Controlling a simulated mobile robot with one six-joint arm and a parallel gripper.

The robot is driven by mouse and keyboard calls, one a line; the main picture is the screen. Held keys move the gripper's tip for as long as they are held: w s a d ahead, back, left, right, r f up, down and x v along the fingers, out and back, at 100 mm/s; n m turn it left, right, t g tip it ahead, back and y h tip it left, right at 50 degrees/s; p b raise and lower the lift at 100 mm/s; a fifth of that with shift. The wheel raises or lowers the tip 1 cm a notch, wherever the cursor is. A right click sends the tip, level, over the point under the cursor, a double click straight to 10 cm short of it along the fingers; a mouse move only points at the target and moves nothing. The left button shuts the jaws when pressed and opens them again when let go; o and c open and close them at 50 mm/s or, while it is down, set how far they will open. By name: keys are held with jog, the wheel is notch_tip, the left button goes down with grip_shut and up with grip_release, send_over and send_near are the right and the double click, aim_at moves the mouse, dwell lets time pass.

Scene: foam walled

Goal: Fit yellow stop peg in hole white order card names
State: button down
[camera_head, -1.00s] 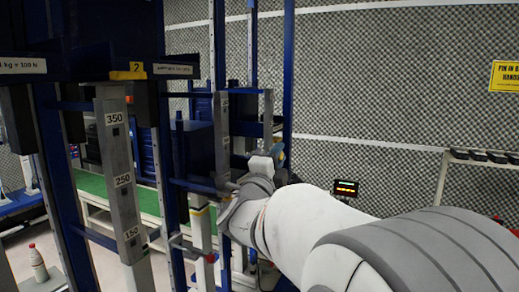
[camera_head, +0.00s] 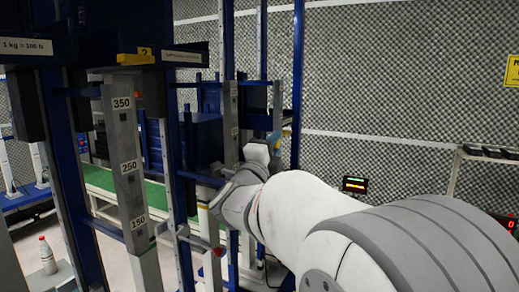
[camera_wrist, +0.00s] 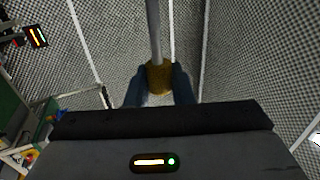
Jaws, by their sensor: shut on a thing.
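In the wrist view, my gripper (camera_wrist: 158,88) is shut on the yellow stop peg (camera_wrist: 158,77). Its yellow part sits between the two dark blue fingers, and a grey rod runs up from it to the top of the picture. In the head view, my arm reaches to the far blue frame; the fingers and peg are mostly hidden there behind my wrist. A grey post (camera_head: 127,165) at the left carries labels 350, 250 and 150. A second grey post (camera_head: 231,125) stands close to my wrist. I cannot make out the order card.
Blue uprights (camera_head: 297,80) and crossbars surround my wrist closely. A lit display (camera_head: 354,185) stands right of the frame. A bottle (camera_head: 47,255) stands at lower left. A rack (camera_head: 485,155) is at right.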

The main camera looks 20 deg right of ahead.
jog(key=shift+w+a, duration=0.95)
jog(key=shift+w, duration=0.2)
jog(key=shift+b, duration=1.65)
dwell(0.6)
jog(key=shift+w+a+b, duration=0.35)
jog(key=shift+w+a, duration=0.7)
jog(key=shift+w, duration=0.2)
dwell(0.4)
jog(key=c, duration=1.2)
grip_release()
jog(key=b+v, duration=0.1)
jog(key=v, duration=0.6)
jog(key=shift+s+a+f+b, duration=0.2)
jog(key=shift+s+a+b, duration=0.1)
jog(key=shift+b, duration=0.1)
